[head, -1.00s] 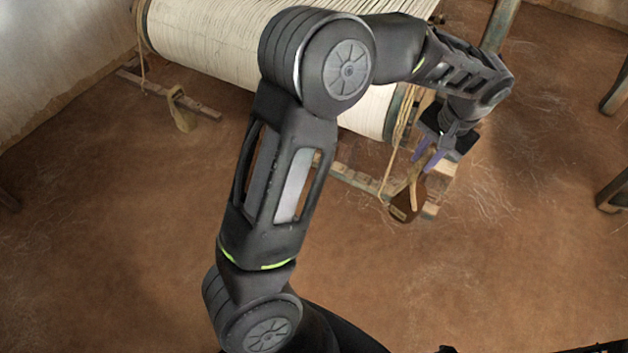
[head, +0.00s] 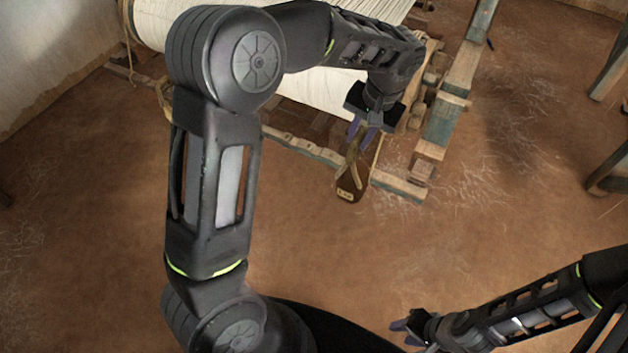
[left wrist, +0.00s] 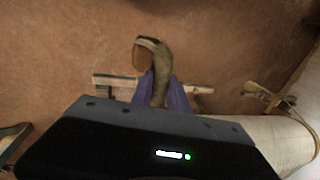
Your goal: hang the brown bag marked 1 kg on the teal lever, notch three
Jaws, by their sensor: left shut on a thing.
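My left gripper (head: 361,134) is shut on the strap of a brown bag (head: 350,187), which hangs below its purple fingers with a pale label too small to read. In the left wrist view the bag (left wrist: 143,57) shows beyond the fingertips (left wrist: 160,82). A pale wooden bar with raised blocks (head: 303,147) runs behind the bag, and the bag appears apart from it. A teal-painted beam (head: 440,122) stands right of the gripper. I cannot tell which part is the teal lever or make out notch three. My right gripper (head: 406,332) is low in the head view, fingers apart and empty.
The cream warp roller (head: 325,92) lies behind my left arm. Wooden legs (head: 607,170) stand at the right. The earthen floor in front is clear.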

